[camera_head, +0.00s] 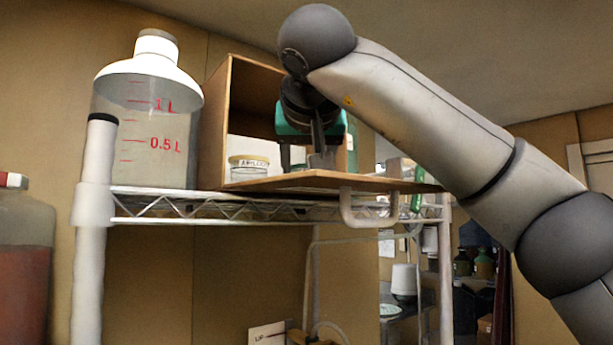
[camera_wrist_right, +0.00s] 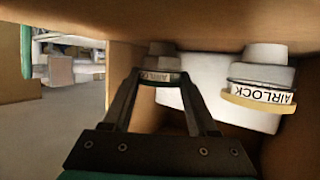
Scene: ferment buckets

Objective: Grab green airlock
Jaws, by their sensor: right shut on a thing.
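My right gripper (camera_head: 318,146) reaches into an open wooden box on the shelf. In the right wrist view its fingers (camera_wrist_right: 162,84) are shut on a small airlock jar (camera_wrist_right: 160,66) with a label band. The held jar also shows as a grey piece (camera_head: 322,161) below the gripper in the head view. My left gripper is not in view.
The wooden box (camera_head: 213,130) has a flap (camera_head: 335,181) lowered in front, over a white handle (camera_head: 368,210). A large clear bottle (camera_head: 150,125) with litre marks stands left of the box on the wire shelf (camera_head: 165,207). A reddish container (camera_head: 22,260) is at far left.

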